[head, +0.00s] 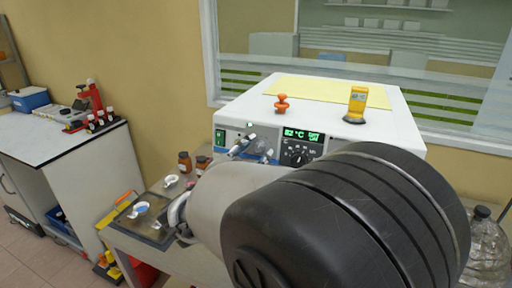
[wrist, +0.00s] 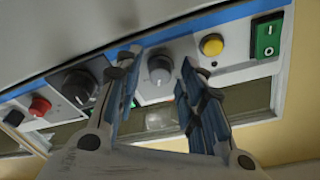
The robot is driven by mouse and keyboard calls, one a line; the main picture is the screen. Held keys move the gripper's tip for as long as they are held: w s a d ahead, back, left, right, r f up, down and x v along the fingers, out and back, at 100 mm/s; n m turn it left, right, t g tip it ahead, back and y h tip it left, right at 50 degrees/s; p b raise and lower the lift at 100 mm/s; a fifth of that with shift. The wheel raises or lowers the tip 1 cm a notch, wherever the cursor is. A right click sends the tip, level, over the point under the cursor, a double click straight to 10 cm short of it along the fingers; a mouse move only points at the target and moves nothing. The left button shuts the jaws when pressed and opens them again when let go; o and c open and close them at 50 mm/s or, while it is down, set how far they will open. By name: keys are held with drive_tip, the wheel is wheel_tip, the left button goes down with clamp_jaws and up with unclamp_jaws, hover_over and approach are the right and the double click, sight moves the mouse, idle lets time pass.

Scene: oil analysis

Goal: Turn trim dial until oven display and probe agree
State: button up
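The white oven (head: 245,108) has a front panel with a green display (head: 302,135) that seems to read 82 °C. A black dial with a numbered scale (head: 297,155) sits below the display. In the wrist view, a smaller grey dial (wrist: 160,77) lies between my open fingers, and a larger black dial (wrist: 78,84) is left of them. I cannot read which is the trim dial. My gripper (wrist: 156,66) is open, one finger each side of the grey dial; contact is unclear. A yellow handheld meter (head: 357,102), possibly the probe readout, stands on the oven; its reading is too small.
An orange knob-like piece (head: 281,103) stands on the oven top. A yellow button (wrist: 211,45), a green switch (wrist: 267,38) and a red button (wrist: 39,107) share the panel. Brown bottles (head: 184,162) and a dark tray (head: 150,208) are left of my arm.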

idle(0.3)
drive_tip(key=v, duration=1.2)
drive_tip(key=w+d+r+n+y, duration=0.1)
drive_tip(key=w+r+n+y, duration=0.35)
drive_tip(key=y, duration=0.25)
drive_tip(key=s+d+f+n+g, duration=0.2)
drive_tip(key=s+d+f+g, duration=0.2)
drive_tip(key=s+d, duration=0.3)
drive_tip(key=s+d+f+n+g, duration=0.2)
drive_tip(key=s+d+f, duration=0.3)
drive_tip(key=s, duration=0.6)
drive_tip(key=s+d+f+n+g, duration=0.3)
drive_tip(key=s+d+f+g, duration=0.2)
drive_tip(key=s+d, duration=0.4)
drive_tip(key=shift+s+f+g+y, duration=0.3)
idle(2.8)
